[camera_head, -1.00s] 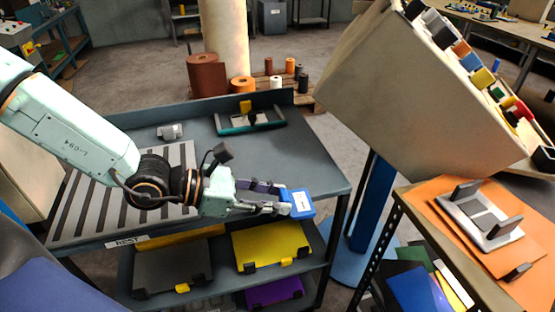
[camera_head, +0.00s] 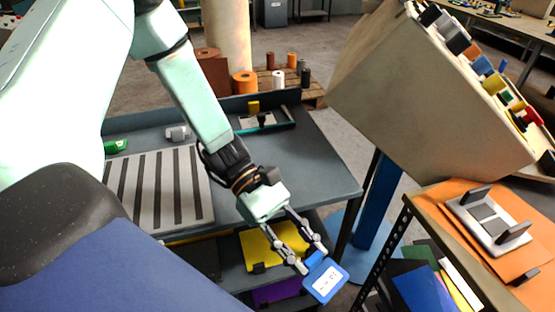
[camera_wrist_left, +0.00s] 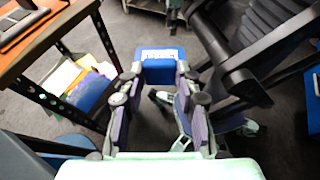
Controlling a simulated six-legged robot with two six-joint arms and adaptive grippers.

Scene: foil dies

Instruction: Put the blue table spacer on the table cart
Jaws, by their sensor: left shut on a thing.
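The blue table spacer (camera_head: 325,281) is a small blue block with a white label. My left gripper (camera_head: 312,262) is shut on it and holds it in the air, in front of the grey cart's (camera_head: 315,160) right front edge. In the left wrist view the spacer (camera_wrist_left: 160,66) sits between the fingertips of the left gripper (camera_wrist_left: 160,82), with its label showing. I cannot tell for sure which surface is the table cart. My right gripper is not in view.
A slanted control box (camera_head: 430,90) with coloured buttons stands on a blue post (camera_head: 376,205) at the right. An orange-topped bench (camera_head: 450,225) holds a metal fixture (camera_head: 488,218). A striped grey plate (camera_head: 160,190) lies on the grey cart.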

